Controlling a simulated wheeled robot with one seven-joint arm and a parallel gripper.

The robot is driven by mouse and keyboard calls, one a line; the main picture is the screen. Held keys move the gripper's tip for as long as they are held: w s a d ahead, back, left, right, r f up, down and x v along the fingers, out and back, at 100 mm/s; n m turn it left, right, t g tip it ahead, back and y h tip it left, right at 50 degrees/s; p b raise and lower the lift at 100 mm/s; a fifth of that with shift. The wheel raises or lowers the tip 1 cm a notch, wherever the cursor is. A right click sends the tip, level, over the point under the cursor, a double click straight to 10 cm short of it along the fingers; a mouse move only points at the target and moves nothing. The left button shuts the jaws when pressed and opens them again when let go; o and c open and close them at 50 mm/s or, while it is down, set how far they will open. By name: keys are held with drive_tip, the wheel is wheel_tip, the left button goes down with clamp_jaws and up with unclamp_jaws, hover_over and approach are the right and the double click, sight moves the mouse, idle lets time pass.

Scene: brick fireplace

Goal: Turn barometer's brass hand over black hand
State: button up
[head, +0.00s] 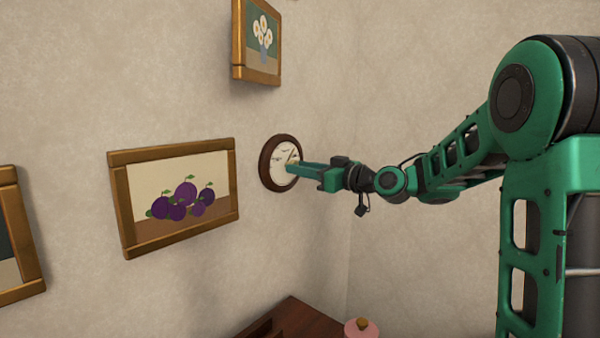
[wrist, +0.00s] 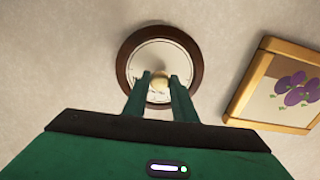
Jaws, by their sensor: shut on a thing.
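The barometer (head: 266,168) hangs on the wall, a round brown wooden frame around a pale dial. In the wrist view the barometer (wrist: 124,68) is straight ahead of my gripper. My gripper (head: 291,167) reaches the dial's middle from the right. In the wrist view my gripper (wrist: 160,82) is shut on a small brass knob (wrist: 160,79) at the dial's centre. A thin dark hand (head: 291,155) shows on the dial, slanting to the upper right. I cannot make out the brass hand; my fingers cover part of the dial.
A framed plum picture (head: 118,205) hangs left of the barometer, and a framed flower picture (head: 238,45) hangs above it. Below stands a dark wooden top (head: 300,318) with a pink lidded jar (head: 361,331). The wall right of the barometer is bare.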

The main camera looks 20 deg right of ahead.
drive_tip(key=o, duration=1)
drive_tip(key=shift+o, duration=0.2)
drive_tip(key=shift+d, duration=0.1)
drive_tip(key=v, duration=1)
drive_tip(key=shift+s+d, duration=0.2)
drive_tip(key=shift+s, duration=0.1)
